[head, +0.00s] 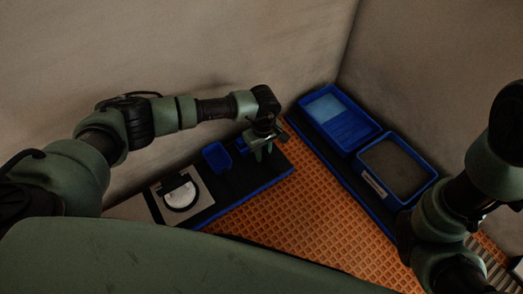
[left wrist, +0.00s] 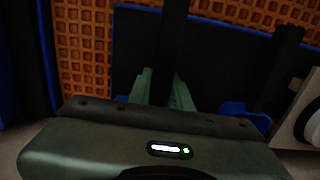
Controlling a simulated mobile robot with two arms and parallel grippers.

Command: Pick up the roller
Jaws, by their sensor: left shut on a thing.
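My left gripper (head: 262,150) is at the right end of the dark blue-edged tray on the left, beside the wall. In the left wrist view its two green fingers (left wrist: 163,92) are shut on a dark upright bar, which I take to be the roller's handle (left wrist: 172,42). The roller's head is hidden or too dark to make out. In the head view the gripper covers most of the roller. My right arm comes in at the right edge of the head view, but its fingertips do not show.
The left tray (head: 262,182) also bears a blue holder (head: 217,157) and a grey plate with a round white disc (head: 181,196). A second tray on the right holds two blue bins (head: 340,118) (head: 397,165). Orange grid flooring (head: 300,220) lies between.

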